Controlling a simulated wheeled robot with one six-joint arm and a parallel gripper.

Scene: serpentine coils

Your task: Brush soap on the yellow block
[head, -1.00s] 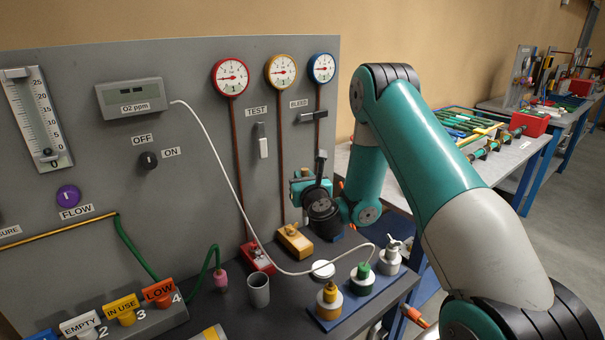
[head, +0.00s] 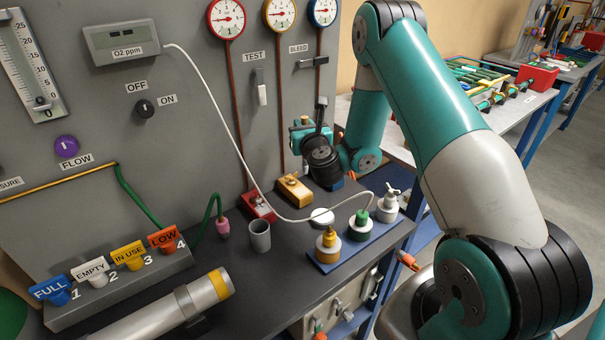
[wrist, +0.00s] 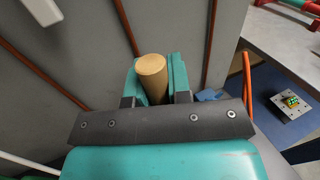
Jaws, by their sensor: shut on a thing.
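The yellow block (head: 295,190) sits on the dark bench at the foot of the panel, below the yellow-rimmed gauge, with a small fitting on top. My gripper (head: 304,136) is above it and slightly to the right, near the panel. In the wrist view my gripper (wrist: 154,82) is shut on a tan, round-ended handle (wrist: 151,66), which looks like wood. The rest of the held thing is hidden, so I cannot tell whether it has bristles. The yellow block is not clear in the wrist view.
A red block (head: 258,206) stands left of the yellow one. A grey cup (head: 260,236) and a blue tray (head: 322,264) with capped bottles are in front.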

